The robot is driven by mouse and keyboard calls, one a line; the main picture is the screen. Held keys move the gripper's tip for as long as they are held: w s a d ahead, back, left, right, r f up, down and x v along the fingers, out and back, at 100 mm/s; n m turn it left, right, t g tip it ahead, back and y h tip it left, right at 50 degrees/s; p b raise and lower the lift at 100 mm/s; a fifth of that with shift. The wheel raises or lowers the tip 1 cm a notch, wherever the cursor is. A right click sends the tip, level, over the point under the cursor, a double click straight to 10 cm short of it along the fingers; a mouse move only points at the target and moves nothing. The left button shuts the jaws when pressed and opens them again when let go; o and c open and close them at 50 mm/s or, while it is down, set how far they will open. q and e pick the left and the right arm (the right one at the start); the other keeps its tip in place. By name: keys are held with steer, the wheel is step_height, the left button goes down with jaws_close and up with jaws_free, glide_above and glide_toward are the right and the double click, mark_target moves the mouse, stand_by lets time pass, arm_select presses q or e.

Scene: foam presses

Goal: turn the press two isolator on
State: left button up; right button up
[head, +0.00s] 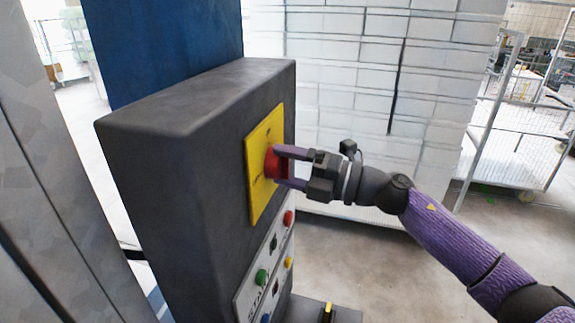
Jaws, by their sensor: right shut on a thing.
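The isolator is a red rotary knob (271,163) on a yellow plate (259,193), on the side face of a dark grey press cabinet (170,165). My right gripper (281,168) comes in from the right with purple fingers above and below the red knob, shut on it. The knob's exact turn angle is hard to tell behind the fingers. The markings on the yellow plate are too small to read. My left gripper is not in view.
Below the plate is a light panel (267,262) with red, green, yellow and blue buttons. A blue column (170,40) stands behind the cabinet. White stacked blocks (370,90) and a wire cage (510,150) stand behind. Open floor lies at the right.

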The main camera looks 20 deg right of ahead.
steer(key=o, duration=1.1)
steer(key=shift+f, duration=0.1)
steer(key=b+v, duration=0.6)
steer(key=v, duration=0.4)
